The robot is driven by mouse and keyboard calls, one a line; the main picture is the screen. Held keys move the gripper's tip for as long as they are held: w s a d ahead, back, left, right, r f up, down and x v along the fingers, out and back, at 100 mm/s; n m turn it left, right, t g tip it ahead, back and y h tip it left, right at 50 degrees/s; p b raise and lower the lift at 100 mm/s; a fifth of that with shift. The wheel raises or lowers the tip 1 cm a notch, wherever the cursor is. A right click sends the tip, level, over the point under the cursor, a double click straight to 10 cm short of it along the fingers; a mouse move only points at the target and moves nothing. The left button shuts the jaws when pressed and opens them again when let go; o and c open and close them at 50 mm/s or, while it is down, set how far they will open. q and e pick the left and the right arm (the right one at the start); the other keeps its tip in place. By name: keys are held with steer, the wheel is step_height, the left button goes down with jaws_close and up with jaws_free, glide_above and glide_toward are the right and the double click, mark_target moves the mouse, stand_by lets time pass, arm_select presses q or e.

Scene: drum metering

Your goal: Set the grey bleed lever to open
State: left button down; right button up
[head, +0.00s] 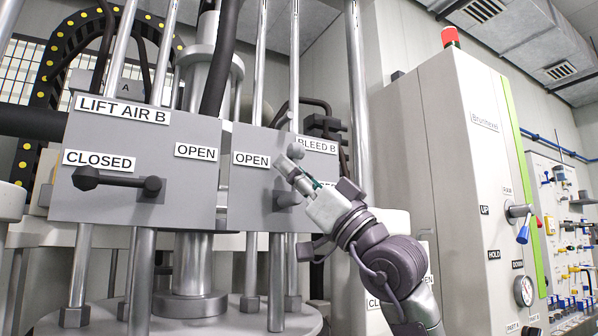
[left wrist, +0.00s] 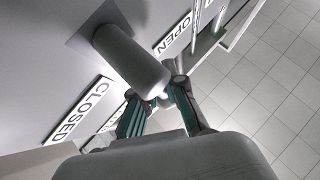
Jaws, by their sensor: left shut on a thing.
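The grey bleed lever shows in the left wrist view as a thick, round grey handle (left wrist: 130,58) coming off the panel, between an OPEN label (left wrist: 172,36) and a CLOSED label (left wrist: 80,110). My left gripper (left wrist: 160,104) is shut on its end, one green-padded finger on each side. In the head view, my left gripper (head: 298,172) is at the BLEED B panel (head: 248,205), right of its OPEN label (head: 252,160). It hides much of the lever, so I cannot tell its exact angle there. A grey stub (head: 287,199) shows below the fingers. My right gripper is not in view.
Left of it, the LIFT AIR B panel (head: 115,130) has a dark lever (head: 118,181) pointing left, below its CLOSED label. Vertical metal rods stand behind and below both panels. A tall cabinet (head: 445,150) with a red lamp (head: 450,37) stands to the right.

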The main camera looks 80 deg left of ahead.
arm_select(q)
steer(key=shift+w+d+r, duration=0.1)
steer(key=shift+w+r, duration=0.15)
steer(key=shift+w, duration=0.1)
steer(key=c, duration=1.2)
jaws_free()
steer(key=shift+d, duration=0.1)
steer(key=shift+f, duration=0.1)
steer(key=v, duration=1.2)
steer(key=shift+s+f, duration=0.1)
